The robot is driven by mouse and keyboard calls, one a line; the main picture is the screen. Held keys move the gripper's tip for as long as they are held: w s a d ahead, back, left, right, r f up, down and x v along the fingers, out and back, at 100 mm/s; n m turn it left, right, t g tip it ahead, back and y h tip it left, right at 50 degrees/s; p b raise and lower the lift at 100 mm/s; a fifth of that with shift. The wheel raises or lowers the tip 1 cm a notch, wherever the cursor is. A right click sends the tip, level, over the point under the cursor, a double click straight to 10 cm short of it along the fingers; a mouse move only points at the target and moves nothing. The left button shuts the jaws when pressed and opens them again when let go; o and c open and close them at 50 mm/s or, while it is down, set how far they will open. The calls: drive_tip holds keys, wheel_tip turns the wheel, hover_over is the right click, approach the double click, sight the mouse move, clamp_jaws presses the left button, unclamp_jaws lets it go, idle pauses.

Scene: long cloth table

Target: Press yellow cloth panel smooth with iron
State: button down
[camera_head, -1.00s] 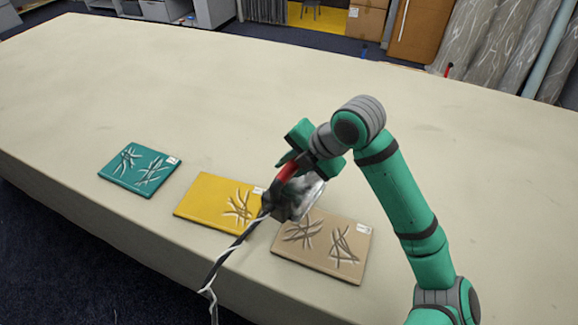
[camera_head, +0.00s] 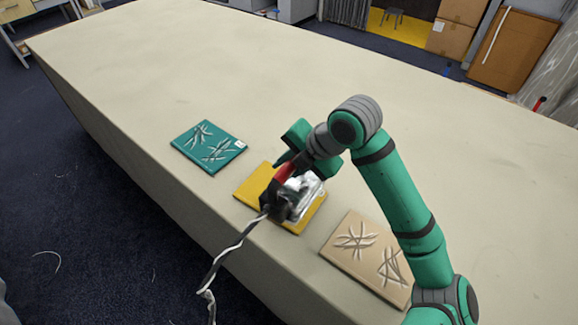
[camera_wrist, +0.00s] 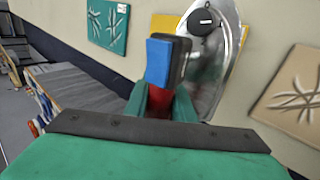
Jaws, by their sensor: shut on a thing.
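The yellow cloth panel (camera_head: 256,186) lies flat near the table's front edge, between the other two panels. The iron (camera_head: 303,192), with a silver body and a dark handle end, is over the right part of the yellow panel and hides much of it. I cannot tell whether its sole touches the cloth. My gripper (camera_head: 281,176) is shut on the iron's red and black handle. In the wrist view the iron (camera_wrist: 231,60) shows its shiny plate beyond my fingers, with a strip of the yellow panel (camera_wrist: 168,22) behind it.
A teal panel (camera_head: 207,147) with creases lies to the left. A creased tan panel (camera_head: 345,262) lies to the right, partly behind my arm. The iron's cord (camera_head: 228,252) hangs over the front edge of the table (camera_head: 215,60). The far table top is clear.

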sight(289, 183)
drive_tip(key=shift+a+f, duration=0.1)
drive_tip(key=shift+f, duration=2.6)
drive_tip(key=shift+f, duration=0.85)
idle(0.8)
drive_tip(key=shift+r, duration=0.1)
drive_tip(key=shift+r, duration=3.55)
wheel_tip(289, 183, up, 6)
